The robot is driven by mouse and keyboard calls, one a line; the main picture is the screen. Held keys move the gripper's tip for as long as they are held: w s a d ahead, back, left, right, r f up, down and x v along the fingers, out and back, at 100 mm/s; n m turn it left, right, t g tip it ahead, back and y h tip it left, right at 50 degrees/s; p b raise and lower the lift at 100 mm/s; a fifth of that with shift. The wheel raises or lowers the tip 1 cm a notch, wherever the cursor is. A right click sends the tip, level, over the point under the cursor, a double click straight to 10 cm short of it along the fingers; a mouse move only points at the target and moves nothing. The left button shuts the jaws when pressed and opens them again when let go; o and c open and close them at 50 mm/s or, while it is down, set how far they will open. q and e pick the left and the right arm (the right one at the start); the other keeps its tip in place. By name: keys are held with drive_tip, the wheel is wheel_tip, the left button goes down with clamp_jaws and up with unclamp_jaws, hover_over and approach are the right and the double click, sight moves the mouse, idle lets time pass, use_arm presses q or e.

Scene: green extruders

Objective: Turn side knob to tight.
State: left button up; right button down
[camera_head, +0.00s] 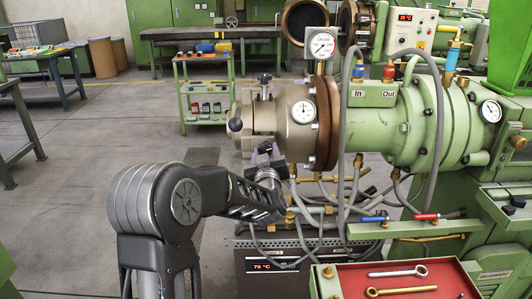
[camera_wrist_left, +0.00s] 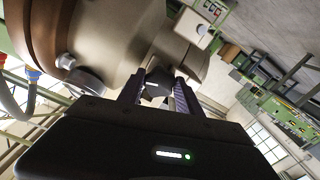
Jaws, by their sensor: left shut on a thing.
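My left gripper (camera_head: 266,160) reaches in from the lower left, just under the beige die head (camera_head: 262,112) at the front of the green extruder. It is shut on a small dark knob (camera_wrist_left: 157,86), which sits between the two fingers in the left wrist view, close against the beige metal. The fingers hide part of the knob, and I cannot read how tight it is. Two other black knobs show on the die head, one on top (camera_head: 265,79) and one at its left end (camera_head: 236,125). My right gripper is not in view.
Grey hoses (camera_head: 345,150) hang to the right of my gripper, beside the brown flange (camera_head: 327,120). A red tray (camera_head: 400,283) with wrenches lies at the lower right. A green trolley (camera_head: 205,118) stands behind. The floor (camera_head: 95,150) on the left is mostly clear.

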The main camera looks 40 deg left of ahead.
use_arm(q)
drive_tip(key=shift+m, duration=0.4)
drive_tip(key=m+p, duration=0.1)
drive_tip(key=m, duration=0.3)
drive_tip(key=shift+m, duration=0.3)
drive_tip(key=m+p, duration=0.2)
drive_tip(key=m, duration=0.2)
drive_tip(key=shift+r+m, duration=0.1)
drive_tip(key=shift+m, duration=0.2)
drive_tip(key=m+p, duration=0.3)
drive_tip(key=m, duration=0.3)
drive_tip(key=shift+r, duration=0.1)
drive_tip(key=m+p, duration=0.2)
drive_tip(key=m, duration=0.2)
drive_tip(key=shift+s+a, duration=0.1)
drive_tip(key=shift+m+p, duration=0.5)
drive_tip(key=shift+m, duration=0.1)
drive_tip(key=o, duration=1.4)
drive_tip(key=shift+c, duration=0.2)
